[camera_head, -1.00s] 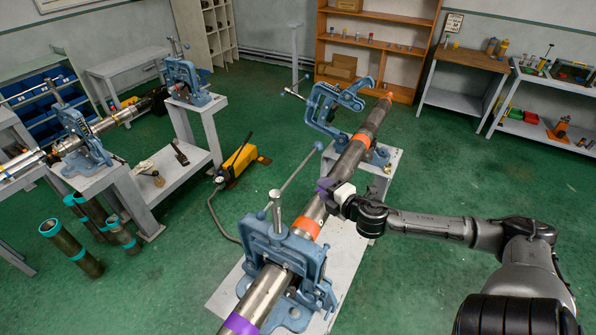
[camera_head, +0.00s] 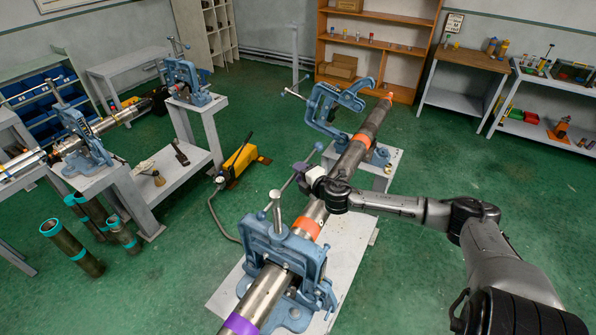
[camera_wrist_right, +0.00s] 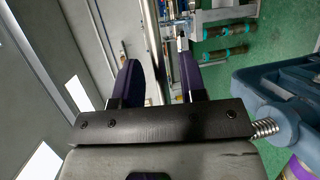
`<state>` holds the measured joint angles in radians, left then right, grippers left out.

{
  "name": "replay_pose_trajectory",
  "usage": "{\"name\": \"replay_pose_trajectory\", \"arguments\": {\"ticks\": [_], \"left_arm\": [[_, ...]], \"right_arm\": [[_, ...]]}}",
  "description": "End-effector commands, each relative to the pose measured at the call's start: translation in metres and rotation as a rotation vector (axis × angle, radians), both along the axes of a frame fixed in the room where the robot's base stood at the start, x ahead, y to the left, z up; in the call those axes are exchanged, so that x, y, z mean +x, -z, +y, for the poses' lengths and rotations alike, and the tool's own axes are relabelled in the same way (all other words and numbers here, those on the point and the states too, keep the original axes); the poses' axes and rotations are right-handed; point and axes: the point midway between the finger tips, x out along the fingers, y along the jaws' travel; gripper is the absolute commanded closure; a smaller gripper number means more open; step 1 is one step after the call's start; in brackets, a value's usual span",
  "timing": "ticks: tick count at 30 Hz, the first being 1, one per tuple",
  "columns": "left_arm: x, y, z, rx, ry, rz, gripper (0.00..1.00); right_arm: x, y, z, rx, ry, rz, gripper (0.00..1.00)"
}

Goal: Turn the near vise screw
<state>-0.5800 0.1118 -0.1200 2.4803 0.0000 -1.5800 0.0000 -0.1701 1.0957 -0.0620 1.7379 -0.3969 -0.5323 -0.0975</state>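The near vise (camera_head: 285,255) is a blue pipe vise with an upright screw (camera_head: 276,205) on top, clamped over a long steel pipe (camera_head: 313,216). Its long grey handle bar (camera_head: 284,190) slants up to the right and ends in a knob. My right gripper (camera_head: 301,169) is at the upper half of this bar and hides part of it. In the right wrist view, the bar (camera_wrist_right: 153,45) runs between the two dark purple fingers of my gripper (camera_wrist_right: 158,80). The fingers stand apart, with gaps beside the bar. My left gripper is out of view.
Two more vises stand on grey stands at left. A yellow hand pump (camera_head: 240,160) and dark pipes (camera_head: 72,248) stand on the green floor. The floor right of the pipe is clear below my right arm.

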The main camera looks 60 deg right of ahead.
Motion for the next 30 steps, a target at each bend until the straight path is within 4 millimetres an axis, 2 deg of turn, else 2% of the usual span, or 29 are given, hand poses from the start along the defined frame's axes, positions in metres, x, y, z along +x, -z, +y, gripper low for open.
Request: {"name": "replay_pose_trajectory", "arguments": {"ticks": [9, 20, 30], "left_arm": [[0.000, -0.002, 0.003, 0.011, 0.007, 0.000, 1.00], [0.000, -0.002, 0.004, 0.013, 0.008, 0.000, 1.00], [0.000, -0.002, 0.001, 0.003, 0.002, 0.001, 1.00]], "right_arm": [[0.013, 0.002, -0.004, 0.001, 0.000, 0.000, 0.62], [0.014, 0.003, -0.005, 0.000, -0.001, 0.000, 0.62], [0.014, 0.003, -0.005, 0.000, -0.001, 0.000, 0.93]]}}
